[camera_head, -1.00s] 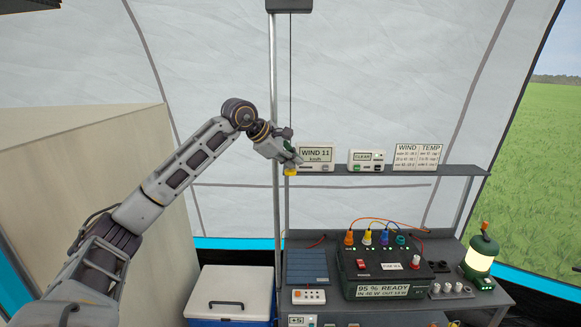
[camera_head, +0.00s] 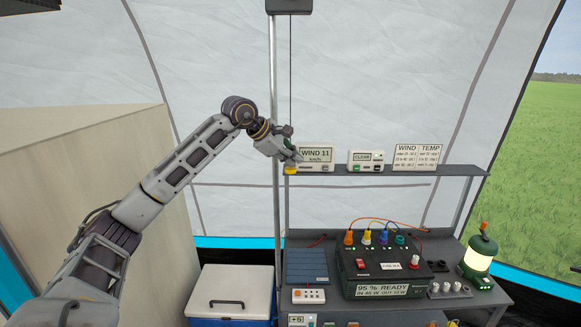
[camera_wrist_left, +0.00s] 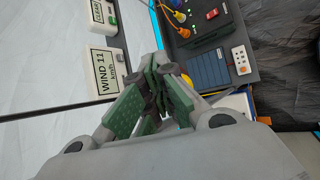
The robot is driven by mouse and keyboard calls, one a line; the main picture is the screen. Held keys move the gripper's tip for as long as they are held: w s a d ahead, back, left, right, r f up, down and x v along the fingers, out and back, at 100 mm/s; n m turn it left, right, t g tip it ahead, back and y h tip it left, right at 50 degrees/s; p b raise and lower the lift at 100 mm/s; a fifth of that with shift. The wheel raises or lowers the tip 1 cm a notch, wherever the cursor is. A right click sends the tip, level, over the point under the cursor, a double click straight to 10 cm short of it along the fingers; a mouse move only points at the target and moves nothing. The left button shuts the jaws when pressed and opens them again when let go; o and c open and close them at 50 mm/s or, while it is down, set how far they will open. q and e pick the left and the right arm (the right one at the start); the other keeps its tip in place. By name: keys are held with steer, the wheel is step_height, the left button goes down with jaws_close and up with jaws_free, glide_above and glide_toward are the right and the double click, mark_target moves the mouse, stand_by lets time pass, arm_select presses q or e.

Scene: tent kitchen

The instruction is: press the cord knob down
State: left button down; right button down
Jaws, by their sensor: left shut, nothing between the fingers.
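The yellow cord knob (camera_head: 290,170) hangs on a thin dark cord (camera_head: 291,85) from a dark box (camera_head: 289,5) at the top. It is beside the metal pole, at about shelf height. My left gripper (camera_head: 297,158) is shut and empty, with its fingertips just above the knob in the head view; whether they touch it I cannot tell. In the left wrist view the green-padded fingers (camera_wrist_left: 163,82) are together, and a bit of yellow (camera_wrist_left: 187,80) shows beyond their tips. My right gripper is not in view.
The shelf (camera_head: 440,171) holds a wind display (camera_head: 317,154), a CLEAR display (camera_head: 365,157) and a sign (camera_head: 417,156). Below are a power box (camera_head: 385,268), a solar panel (camera_head: 307,266) and a lantern (camera_head: 481,256). A white-lidded cooler (camera_head: 230,287) stands below the arm.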

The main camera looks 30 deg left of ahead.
mark_target(292, 169)
arm_select(q)
steer(key=shift+r+p, duration=1.1)
steer(key=shift+r, duration=0.3)
steer(key=shift+r+p, duration=1.4)
steer(key=shift+r, duration=0.2)
